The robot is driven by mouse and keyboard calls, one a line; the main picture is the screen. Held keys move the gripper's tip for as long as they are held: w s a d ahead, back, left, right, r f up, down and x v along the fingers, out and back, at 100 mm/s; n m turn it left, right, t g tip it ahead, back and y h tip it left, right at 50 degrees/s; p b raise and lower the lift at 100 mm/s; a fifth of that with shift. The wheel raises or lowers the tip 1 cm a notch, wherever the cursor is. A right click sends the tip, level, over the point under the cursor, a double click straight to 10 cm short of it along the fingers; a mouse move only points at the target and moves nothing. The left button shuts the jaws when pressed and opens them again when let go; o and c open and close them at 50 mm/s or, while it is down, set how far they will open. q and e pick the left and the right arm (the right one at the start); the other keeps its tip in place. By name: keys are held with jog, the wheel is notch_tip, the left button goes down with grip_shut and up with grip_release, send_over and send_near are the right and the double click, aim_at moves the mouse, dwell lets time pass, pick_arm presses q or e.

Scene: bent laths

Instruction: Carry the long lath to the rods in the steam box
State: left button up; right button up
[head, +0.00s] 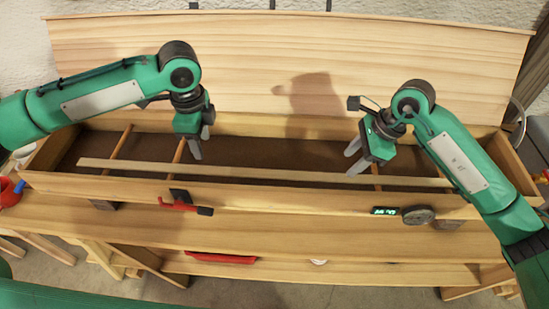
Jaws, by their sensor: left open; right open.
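The long lath (270,173) is a thin pale strip inside the open wooden steam box (110,186). It runs nearly the whole length, close to the front wall, and appears to lie across the rods. Rods show at the left (119,142), by my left gripper (200,145) and by my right gripper (353,163); they run front to back. Both grippers are open and empty. The left one is just behind the lath, apart from it. The right one's tips are close to the lath's back edge; I cannot tell whether they touch it.
The box's lid (290,65) stands open behind it. A red clamp (180,204) and a small green display (384,211) are at the box's front. A dark round knob (418,215) is beside the display. The bench top (300,235) in front is mostly clear.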

jog(key=v, duration=0.3)
jog(key=shift+d+r, duration=0.15)
jog(key=shift+r, duration=0.15)
dwell(0.3)
